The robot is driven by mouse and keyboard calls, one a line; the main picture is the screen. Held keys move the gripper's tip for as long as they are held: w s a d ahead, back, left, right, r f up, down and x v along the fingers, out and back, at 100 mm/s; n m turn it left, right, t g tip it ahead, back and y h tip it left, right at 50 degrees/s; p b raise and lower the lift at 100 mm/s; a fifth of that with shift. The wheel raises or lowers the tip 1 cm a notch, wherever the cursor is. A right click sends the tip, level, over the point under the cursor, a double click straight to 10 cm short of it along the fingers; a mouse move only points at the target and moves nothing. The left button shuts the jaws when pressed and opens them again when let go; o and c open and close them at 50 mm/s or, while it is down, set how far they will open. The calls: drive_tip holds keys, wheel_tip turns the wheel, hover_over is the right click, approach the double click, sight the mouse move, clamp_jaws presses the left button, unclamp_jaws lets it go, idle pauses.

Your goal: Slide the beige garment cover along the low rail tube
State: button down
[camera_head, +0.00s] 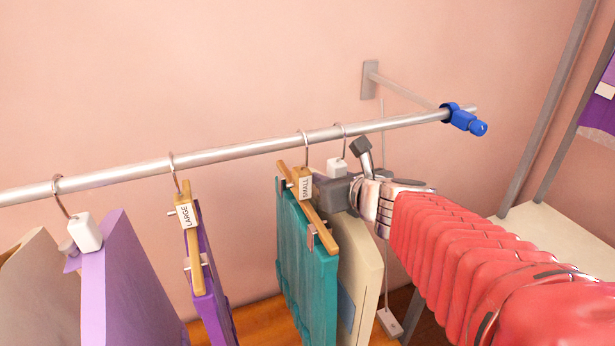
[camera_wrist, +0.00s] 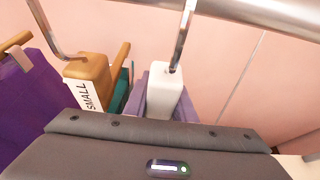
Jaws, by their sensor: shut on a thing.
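The beige garment cover (camera_head: 362,262) hangs from the low rail tube (camera_head: 235,150) by a wire hook with a white block (camera_head: 336,167). It is the rightmost garment on the tube. My gripper (camera_head: 338,190) comes in from the right, just below the tube, and is shut on the cover's top under the white block. In the wrist view the white block (camera_wrist: 166,90) stands upright between lavender sides, just beyond the dark gripper body. The fingertips and the grasped part are mostly hidden. The teal garment partly covers the beige cover in the head view.
The teal garment (camera_head: 305,265) on a wooden SMALL hanger is close at left. Farther left hang a purple garment (camera_head: 204,285) marked LARGE and a purple cover (camera_head: 125,285). A blue clamp (camera_head: 464,119) sits at the tube's right end; bare tube lies between it and the hooks.

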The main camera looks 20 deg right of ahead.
drive_tip(key=shift+r, duration=0.1)
drive_tip(key=c, duration=1.4)
unclamp_jaws()
drive_tip(key=shift+s, duration=0.1)
drive_tip(key=shift+v, duration=1.4)
